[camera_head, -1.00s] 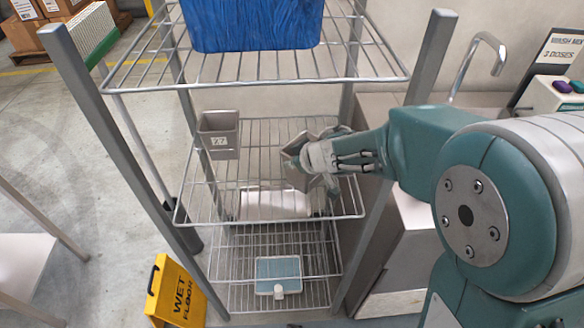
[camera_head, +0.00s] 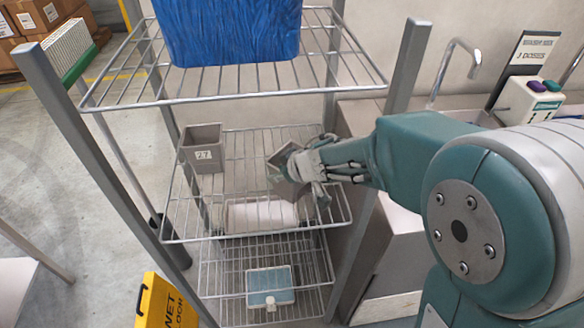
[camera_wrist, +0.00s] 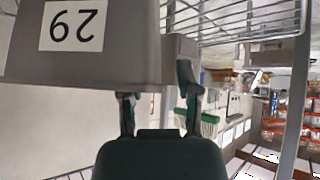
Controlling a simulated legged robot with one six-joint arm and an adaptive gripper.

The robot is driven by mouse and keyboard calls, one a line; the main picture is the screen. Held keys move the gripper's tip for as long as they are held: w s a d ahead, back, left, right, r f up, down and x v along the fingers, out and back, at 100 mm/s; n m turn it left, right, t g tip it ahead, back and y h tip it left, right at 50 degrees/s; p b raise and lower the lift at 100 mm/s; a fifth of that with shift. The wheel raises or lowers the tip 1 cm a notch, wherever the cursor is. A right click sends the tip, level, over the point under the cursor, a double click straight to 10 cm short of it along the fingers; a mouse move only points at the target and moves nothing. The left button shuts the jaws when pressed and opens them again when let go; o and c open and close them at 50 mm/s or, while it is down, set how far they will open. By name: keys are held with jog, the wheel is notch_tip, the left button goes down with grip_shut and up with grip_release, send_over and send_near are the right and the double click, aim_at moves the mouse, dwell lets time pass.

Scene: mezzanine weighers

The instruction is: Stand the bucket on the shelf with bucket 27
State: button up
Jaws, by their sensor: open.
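A grey-brown bucket (camera_head: 285,165) is tilted over the right part of the middle wire shelf (camera_head: 245,227). In the wrist view this bucket (camera_wrist: 120,62) fills the upper left, with an upside-down label that looks like 29. My gripper (camera_head: 312,165) is at the bucket's right side, with its jaws open. In the wrist view the gripper's fingers (camera_wrist: 158,100) reach up to the bucket's edge. I cannot tell whether bucket or fingers touch the shelf. Bucket 27 (camera_head: 202,150) stands upright at the left of the same shelf, its label facing me.
A blue bin (camera_head: 228,35) stands on the top shelf, close above. Grey rack posts (camera_head: 408,70) flank the shelves. A scale-like device (camera_head: 270,285) sits on the lowest shelf. A yellow wet-floor sign (camera_head: 165,303) stands at the front left. Wire shelf is bare between the buckets.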

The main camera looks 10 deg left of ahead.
jog(key=v, duration=1.1)
jog(key=shift+f, duration=0.1)
